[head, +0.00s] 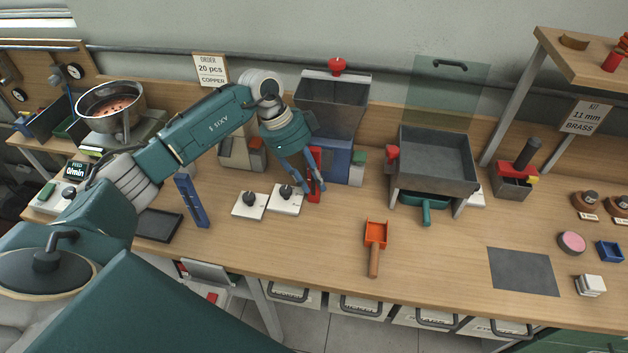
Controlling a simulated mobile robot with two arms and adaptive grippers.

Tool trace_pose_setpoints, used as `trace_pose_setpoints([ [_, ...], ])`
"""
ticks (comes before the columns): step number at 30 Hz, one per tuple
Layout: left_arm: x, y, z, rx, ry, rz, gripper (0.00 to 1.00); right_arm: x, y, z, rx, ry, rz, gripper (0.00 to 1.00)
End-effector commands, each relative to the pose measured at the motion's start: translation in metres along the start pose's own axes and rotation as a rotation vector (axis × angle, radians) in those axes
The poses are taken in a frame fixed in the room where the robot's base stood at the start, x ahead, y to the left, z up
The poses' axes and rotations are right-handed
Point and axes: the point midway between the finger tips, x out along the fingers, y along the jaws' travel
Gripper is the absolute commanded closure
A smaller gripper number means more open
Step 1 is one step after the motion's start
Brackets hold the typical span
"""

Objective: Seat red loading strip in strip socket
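The red loading strip (315,161) is a narrow upright red piece in front of the blue-based hopper machine. My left gripper (317,190) reaches down at it from above. Its two blue-teal fingers close in on either side of the strip's lower part, and the strip shows between the fingertips. The fingers hide part of the strip, and I cannot tell whether its lower end touches anything. I cannot make out the strip socket clearly; the area behind the gripper is partly covered. My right gripper is not in view.
The grey hopper (333,100) on its blue base (340,160) stands just behind. Two white knob plates (250,206) lie left of the gripper, near a blue strip (191,201). An orange scoop (376,235) and a grey tray stand (437,160) are right.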

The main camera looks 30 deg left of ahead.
Motion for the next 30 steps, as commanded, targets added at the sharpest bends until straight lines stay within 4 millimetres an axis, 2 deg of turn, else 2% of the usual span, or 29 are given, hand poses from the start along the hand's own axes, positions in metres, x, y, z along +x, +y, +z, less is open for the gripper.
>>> trace_pose_setpoints([
  [3,0.008,0.0,-0.001,0.002,0.0,-0.001,0.72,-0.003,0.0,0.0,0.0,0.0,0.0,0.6],
  [10,0.009,0.0,0.0,0.002,0.0,-0.001,0.72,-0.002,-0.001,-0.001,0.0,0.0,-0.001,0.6],
  [14,0.009,0.0,0.0,0.002,0.0,-0.001,0.98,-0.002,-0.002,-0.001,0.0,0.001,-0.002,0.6],
  [15,0.009,0.0,0.0,0.002,0.0,-0.001,1.0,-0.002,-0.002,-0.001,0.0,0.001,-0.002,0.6],
  [25,0.006,-0.001,-0.002,0.002,0.001,-0.004,1.0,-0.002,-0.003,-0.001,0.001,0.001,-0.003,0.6],
  [30,-0.006,-0.002,-0.006,0.003,0.002,-0.004,1.0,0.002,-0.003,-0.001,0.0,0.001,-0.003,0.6],
])
